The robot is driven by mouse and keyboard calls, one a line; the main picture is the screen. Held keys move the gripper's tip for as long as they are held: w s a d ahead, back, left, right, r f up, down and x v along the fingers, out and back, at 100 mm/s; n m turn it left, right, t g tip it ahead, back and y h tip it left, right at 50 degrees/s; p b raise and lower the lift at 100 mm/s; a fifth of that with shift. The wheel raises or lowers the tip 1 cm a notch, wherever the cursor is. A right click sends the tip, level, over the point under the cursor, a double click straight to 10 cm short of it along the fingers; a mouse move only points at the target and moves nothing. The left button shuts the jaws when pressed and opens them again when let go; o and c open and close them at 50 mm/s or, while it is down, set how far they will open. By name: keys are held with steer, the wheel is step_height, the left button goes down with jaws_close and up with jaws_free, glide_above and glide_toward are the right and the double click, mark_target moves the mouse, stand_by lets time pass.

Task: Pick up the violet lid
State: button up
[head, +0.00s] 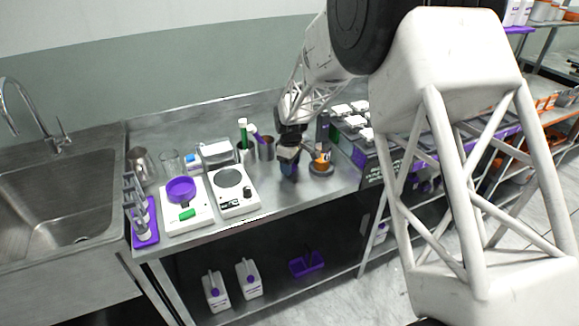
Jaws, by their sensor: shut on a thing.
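My gripper (289,173) is low over the steel bench, pointing down near the bench's right part. It is shut on a small dark blue-violet thing (291,168); the fingers hide most of it, and I cannot tell for sure that it is the violet lid. A round violet dish or lid (181,188) sits on the white device at the left of the bench, well away from my gripper.
A hot plate (232,190) stands left of my gripper. A stand with an orange part (321,161) is close on its right. Metal and glass cups stand behind. A violet rack (146,225) and sink (50,190) are at left. The bench's front edge is near.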

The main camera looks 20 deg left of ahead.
steer(key=shift+r, duration=0.15)
steer(key=shift+r, duration=1.45)
steer(key=shift+s+d+r, duration=0.15)
steer(key=shift+s+r, duration=0.05)
steer(key=shift+s, duration=0.05)
steer(key=s+d, duration=0.2)
steer(key=s, duration=0.2)
steer(key=s+d+r, duration=0.1)
steer(key=s+d, duration=0.2)
steer(key=s, duration=0.1)
steer(key=s+d, duration=0.3)
steer(key=s, duration=0.2)
steer(key=shift+d+r, duration=0.2)
steer(key=shift+w, duration=0.1)
steer(key=w+d+r, duration=0.1)
steer(key=w+r, duration=0.4)
steer(key=w, duration=0.4)
steer(key=w+r, duration=0.6)
steer(key=w, duration=0.2)
steer(key=shift+w+d+r, duration=0.3)
steer(key=shift+w+d, duration=0.05)
steer(key=shift+f, duration=0.25)
steer(key=shift+f, duration=2.9)
